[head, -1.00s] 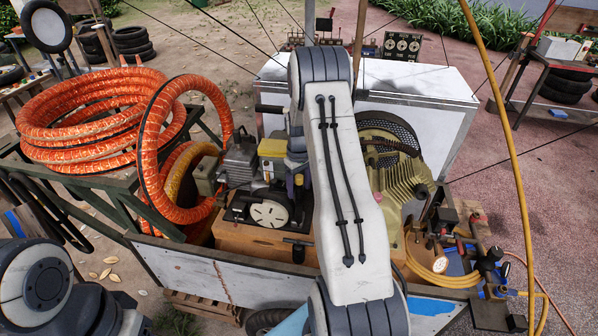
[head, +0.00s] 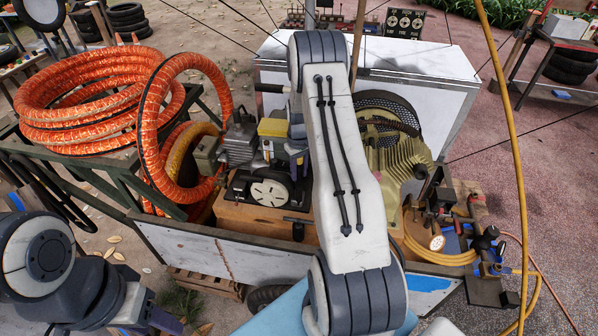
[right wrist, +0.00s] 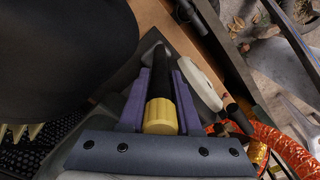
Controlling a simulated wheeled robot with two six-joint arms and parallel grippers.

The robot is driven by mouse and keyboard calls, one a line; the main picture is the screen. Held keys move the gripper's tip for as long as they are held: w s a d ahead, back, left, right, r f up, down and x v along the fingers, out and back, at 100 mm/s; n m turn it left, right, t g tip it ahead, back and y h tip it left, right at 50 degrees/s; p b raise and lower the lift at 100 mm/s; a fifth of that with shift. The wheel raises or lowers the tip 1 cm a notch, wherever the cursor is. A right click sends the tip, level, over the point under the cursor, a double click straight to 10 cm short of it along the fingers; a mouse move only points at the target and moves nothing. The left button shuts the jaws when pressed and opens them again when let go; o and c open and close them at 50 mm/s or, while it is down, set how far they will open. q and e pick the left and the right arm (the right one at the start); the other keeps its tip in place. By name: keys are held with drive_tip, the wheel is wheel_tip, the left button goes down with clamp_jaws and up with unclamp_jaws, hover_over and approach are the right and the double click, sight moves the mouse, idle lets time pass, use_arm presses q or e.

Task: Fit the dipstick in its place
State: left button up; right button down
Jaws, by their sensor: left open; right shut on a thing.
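In the right wrist view, my right gripper (right wrist: 160,78) has its two purple fingers closed on the dipstick, a yellow cylinder (right wrist: 160,115) with a black part reaching away from it. In the head view, my right arm crosses the middle. Only a purple bit of that gripper (head: 297,160) shows beside the engine (head: 240,145) with its yellow top. The dipstick cannot be made out there, and its place is not clear in either view. My left gripper (head: 165,320) is at the bottom left edge, mostly cut off, apart from the engine.
Orange hose coils (head: 90,100) lie on a rack at left, one loop hanging near the engine. A white box (head: 435,95) stands behind. An olive finned compressor (head: 395,165) and valves with a yellow hose (head: 440,255) are at right. The cart's front panel (head: 210,250) edges the near side.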

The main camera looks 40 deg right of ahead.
drive_tip(key=shift+m, duration=0.8)
drive_tip(key=shift+m, duration=0.9)
drive_tip(key=shift+w+r+m, duration=0.1)
drive_tip(key=shift+m, duration=0.5)
